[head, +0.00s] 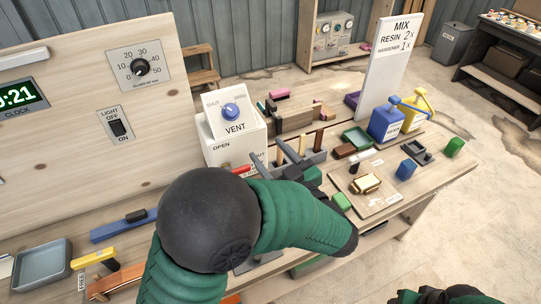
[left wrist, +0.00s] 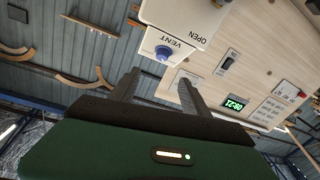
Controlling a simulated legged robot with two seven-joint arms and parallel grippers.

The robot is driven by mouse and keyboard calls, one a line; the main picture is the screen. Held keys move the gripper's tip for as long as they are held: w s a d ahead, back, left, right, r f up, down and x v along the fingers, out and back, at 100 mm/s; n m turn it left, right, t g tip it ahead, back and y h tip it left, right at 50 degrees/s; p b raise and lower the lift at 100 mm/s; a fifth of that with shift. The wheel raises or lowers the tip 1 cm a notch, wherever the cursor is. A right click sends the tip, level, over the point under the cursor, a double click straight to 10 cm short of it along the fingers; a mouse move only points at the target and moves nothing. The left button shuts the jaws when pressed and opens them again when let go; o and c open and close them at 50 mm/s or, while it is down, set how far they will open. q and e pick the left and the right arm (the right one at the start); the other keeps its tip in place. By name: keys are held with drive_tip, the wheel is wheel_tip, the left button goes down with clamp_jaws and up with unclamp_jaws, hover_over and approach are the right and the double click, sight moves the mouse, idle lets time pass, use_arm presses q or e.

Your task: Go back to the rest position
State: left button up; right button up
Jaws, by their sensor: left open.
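My left arm reaches in over the bench from the bottom left of the head view. My left gripper (head: 266,148) is in front of the white vent box (head: 232,112) with its blue knob (head: 230,109). Its two grey fingers are apart with nothing seen between them. In the left wrist view the same open fingers (left wrist: 158,76) point toward the vent box (left wrist: 177,22), and its blue knob (left wrist: 162,53) shows beyond them. A green and black part of my right arm (head: 447,296) shows at the bottom right edge; its fingertips cannot be made out.
A grey tray (head: 42,264) lies at left. The upright panel (head: 75,120) stands behind. Open floor lies right.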

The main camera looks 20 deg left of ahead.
use_arm(q)
drive_tip(key=shift+a, duration=0.25)
drive_tip(key=w+d+f+m+t+h, duration=0.3)
drive_tip(key=w+d+f+m+h, duration=0.3)
drive_tip(key=h, duration=0.5)
drive_tip(key=s+f+m+g+h, duration=0.4)
drive_tip(key=s+f+m, duration=0.1)
drive_tip(key=f, duration=0.3)
drive_tip(key=s+a+f+m+g, duration=0.1)
drive_tip(key=s+a+f+g, duration=0.1)
drive_tip(key=s, duration=0.5)
drive_tip(key=s+a+f+m+g, duration=0.1)
drive_tip(key=s+f+g, duration=0.3)
drive_tip(key=s, duration=0.4)
drive_tip(key=shift+s+a+f+g, duration=0.25)
drive_tip(key=shift+a+g, duration=0.15)
drive_tip(key=shift+a, duration=0.4)
